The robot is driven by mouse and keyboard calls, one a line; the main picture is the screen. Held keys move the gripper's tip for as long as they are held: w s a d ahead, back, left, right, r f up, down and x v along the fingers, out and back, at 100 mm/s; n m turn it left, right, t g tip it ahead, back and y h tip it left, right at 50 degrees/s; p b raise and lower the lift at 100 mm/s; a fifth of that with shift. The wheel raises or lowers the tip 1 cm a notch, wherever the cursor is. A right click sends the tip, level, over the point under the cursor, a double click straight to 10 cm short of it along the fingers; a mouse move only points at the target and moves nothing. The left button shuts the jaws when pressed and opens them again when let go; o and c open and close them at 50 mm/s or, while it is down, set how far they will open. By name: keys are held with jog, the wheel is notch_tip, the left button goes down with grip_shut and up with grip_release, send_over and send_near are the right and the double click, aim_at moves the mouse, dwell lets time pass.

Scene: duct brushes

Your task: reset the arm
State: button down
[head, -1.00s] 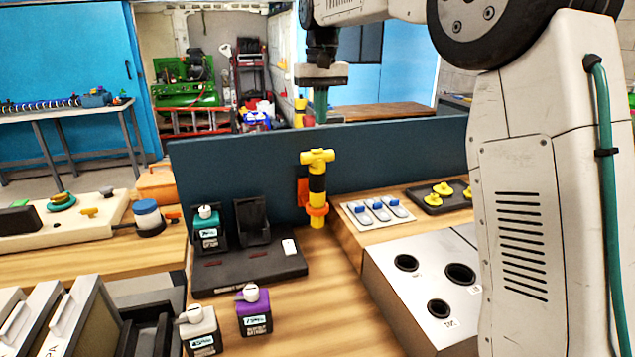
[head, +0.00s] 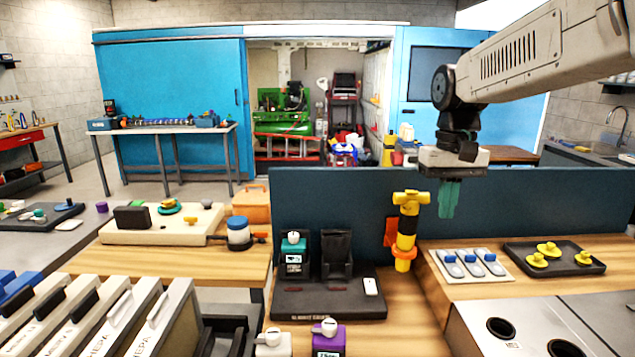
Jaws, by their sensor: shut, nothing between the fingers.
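My gripper (head: 448,198) hangs at the end of my arm, right of centre in the head view, with its green fingers pointing down. The fingers are together and nothing shows between them. The gripper and the tool appear apart.
A tray with blue-topped pieces (head: 470,264) and a dark tray with yellow knobs (head: 555,260) lie at right. A grey block with holes (head: 535,325) stands front right. Filter boxes (head: 120,320) fill the front left.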

jog(key=s+d+f+t, duration=0.1)
jog(key=s+f, duration=0.2)
jog(key=s, duration=1.1)
jog(key=s+d+f+t, duration=0.1)
jog(key=s+f, duration=0.2)
jog(key=s, duration=1.1)
jog(key=shift+f, duration=0.35)
